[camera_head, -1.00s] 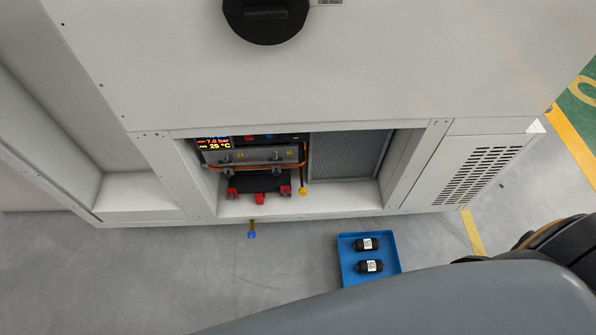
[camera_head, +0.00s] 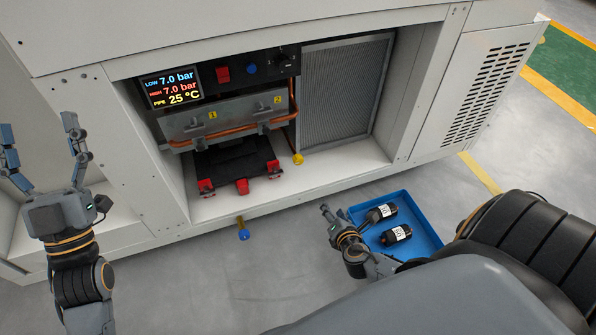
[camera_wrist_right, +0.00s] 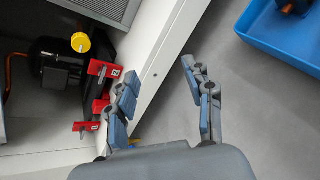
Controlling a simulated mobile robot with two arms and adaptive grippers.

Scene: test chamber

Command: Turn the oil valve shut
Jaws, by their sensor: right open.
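A yellow round knob (camera_head: 298,159) sits at the right end of the copper pipe inside the open cabinet; it also shows in the right wrist view (camera_wrist_right: 81,42). A blue-ended valve (camera_head: 243,234) on a short brass stem sticks out below the cabinet's front edge. I cannot tell which of them is the oil valve. My right gripper (camera_head: 328,212) is right of the blue valve, beside the blue tray, touching neither knob. In the wrist view its fingers (camera_wrist_right: 158,72) are apart and empty. My left gripper (camera_head: 38,125) is open and empty in front of the cabinet's left side.
The blue tray (camera_head: 423,234) on the floor holds two black canisters (camera_head: 397,235). Red clamps (camera_head: 242,186) surround a black base in the cabinet. A display (camera_head: 172,87) reads 7.0 bar low, 7.0 bar high, 25 °C. A grey filter panel (camera_head: 345,95) stands right.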

